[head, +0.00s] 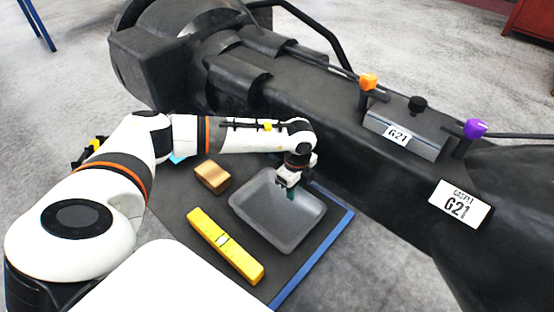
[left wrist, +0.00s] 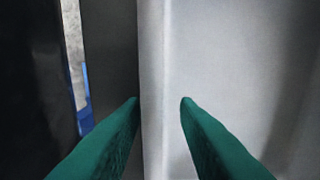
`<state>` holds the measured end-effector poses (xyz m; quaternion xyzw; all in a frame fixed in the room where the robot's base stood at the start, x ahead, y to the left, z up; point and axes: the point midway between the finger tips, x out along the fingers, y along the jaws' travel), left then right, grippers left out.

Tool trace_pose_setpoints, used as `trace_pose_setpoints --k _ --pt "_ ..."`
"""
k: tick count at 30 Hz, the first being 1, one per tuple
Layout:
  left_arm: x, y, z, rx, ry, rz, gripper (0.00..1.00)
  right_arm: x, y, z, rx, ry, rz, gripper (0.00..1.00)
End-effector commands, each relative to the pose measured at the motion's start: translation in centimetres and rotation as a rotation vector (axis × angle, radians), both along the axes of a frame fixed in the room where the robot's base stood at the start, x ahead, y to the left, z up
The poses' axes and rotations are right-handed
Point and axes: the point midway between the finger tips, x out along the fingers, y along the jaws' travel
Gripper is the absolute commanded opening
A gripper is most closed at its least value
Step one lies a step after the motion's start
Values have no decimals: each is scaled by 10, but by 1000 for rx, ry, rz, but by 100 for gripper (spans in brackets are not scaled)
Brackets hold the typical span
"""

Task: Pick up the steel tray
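The steel tray (head: 268,217), a grey shallow rectangular tray with raised walls, lies on the dark mat-like surface (head: 180,225) in the head view. My left gripper (head: 291,192) is over the tray's far right wall, pointing down. In the left wrist view, the two green fingers of the left gripper (left wrist: 160,100) are apart, one on either side of the tray's pale rim (left wrist: 154,60). Gaps show between the fingertips and the wall, so it is not gripped. The right gripper is out of view.
A yellow level-like bar (head: 225,246) and a tan block (head: 213,177) lie left of the tray. A large dark casting with a G21 label (head: 460,203) stands close behind and right.

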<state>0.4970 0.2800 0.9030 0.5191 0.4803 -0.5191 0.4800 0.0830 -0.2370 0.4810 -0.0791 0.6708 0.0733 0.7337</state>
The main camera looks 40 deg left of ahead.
Motion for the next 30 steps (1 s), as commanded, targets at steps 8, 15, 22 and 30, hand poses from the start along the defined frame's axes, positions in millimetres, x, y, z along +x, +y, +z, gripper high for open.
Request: trace_pose_setpoints --k 8,15,22,30 --pt "0 0 0 0 0 0 12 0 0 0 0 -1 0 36" --pt "0 0 0 -1 0 0 0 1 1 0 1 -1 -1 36" --pt "0 0 1 -1 -1 0 0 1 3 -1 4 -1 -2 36" --pt "2 0 36 -1 -6 -1 0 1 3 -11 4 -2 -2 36"
